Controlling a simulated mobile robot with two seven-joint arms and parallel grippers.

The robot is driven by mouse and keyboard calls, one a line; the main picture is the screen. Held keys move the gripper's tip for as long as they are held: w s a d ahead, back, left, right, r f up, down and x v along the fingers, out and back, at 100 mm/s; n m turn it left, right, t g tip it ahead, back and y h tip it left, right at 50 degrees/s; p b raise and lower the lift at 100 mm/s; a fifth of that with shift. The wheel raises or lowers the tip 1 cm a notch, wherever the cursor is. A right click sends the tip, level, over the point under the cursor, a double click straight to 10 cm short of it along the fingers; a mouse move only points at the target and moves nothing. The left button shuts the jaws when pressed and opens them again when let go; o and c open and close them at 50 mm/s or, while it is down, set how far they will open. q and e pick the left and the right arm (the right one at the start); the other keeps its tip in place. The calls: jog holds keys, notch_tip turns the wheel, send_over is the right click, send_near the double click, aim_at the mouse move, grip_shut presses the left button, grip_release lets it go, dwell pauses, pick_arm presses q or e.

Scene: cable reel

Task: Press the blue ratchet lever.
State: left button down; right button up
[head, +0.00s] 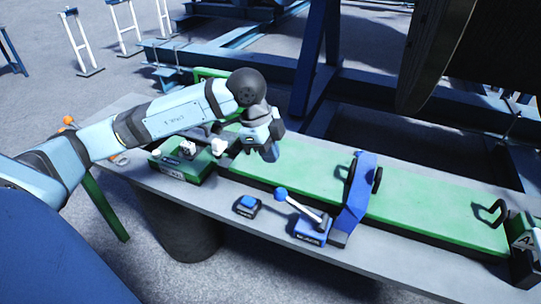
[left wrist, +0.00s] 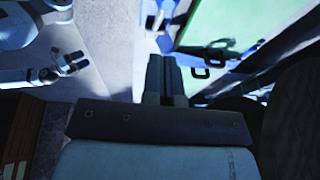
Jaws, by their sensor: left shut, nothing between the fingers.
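The ratchet lever shows in the head view as a silver rod with a blue ball knob (head: 281,194), tilted up to the left from a blue base (head: 312,230) on the bench. My left gripper (head: 270,154) is shut and empty. It points down over the green bed, above and behind the knob in the picture and clear of it.
A blue push button (head: 248,203) sits left of the lever. A blue upright bracket (head: 355,195) stands right of it. A green box (head: 182,165) lies behind left. The green bed (head: 430,217) runs along the grey bench. A large dark reel (head: 450,50) hangs behind.

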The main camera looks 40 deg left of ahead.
aim_at(281, 191)
pick_arm(q)
jog(key=x, duration=1)
jog(key=shift+a, duration=0.4)
jog(key=shift+w+f, duration=0.15)
jog(key=shift+f, duration=0.5)
pick_arm(e)
jog(key=shift+d+f, duration=0.1)
